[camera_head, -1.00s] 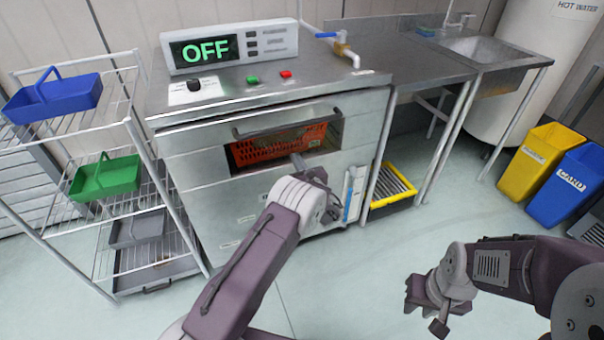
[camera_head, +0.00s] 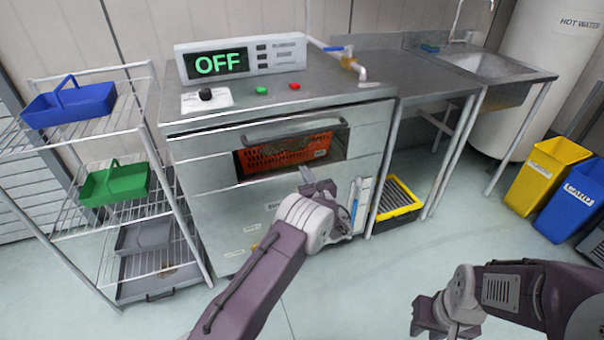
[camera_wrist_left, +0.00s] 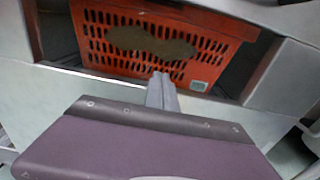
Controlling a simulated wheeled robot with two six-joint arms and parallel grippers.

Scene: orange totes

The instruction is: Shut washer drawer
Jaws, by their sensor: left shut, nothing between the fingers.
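The washer (camera_head: 215,220) is a steel machine with an OFF display (camera_head: 222,64) on top. Its front has a dark opening below a grey bar handle (camera_head: 295,128). An orange perforated tote (camera_head: 290,152) sits inside the opening. In the left wrist view the tote (camera_wrist_left: 105,38) fills the upper part, with a dark patch on its face. My left gripper (camera_head: 307,176) is just below the opening, in front of the washer's face. Its fingertips (camera_wrist_left: 161,82) are together and empty, pointing toward the tote's lower edge. My right gripper (camera_head: 428,318) is low over the floor, away from the washer.
A wire rack with a blue caddy (camera_head: 68,105), a green caddy (camera_head: 114,184) and grey trays (camera_head: 142,236) stands left. A sink counter (camera_head: 440,72) adjoins the washer's right side, with a yellow-rimmed crate (camera_head: 398,210) below. Yellow (camera_head: 545,172) and blue (camera_head: 572,200) bins stand far right.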

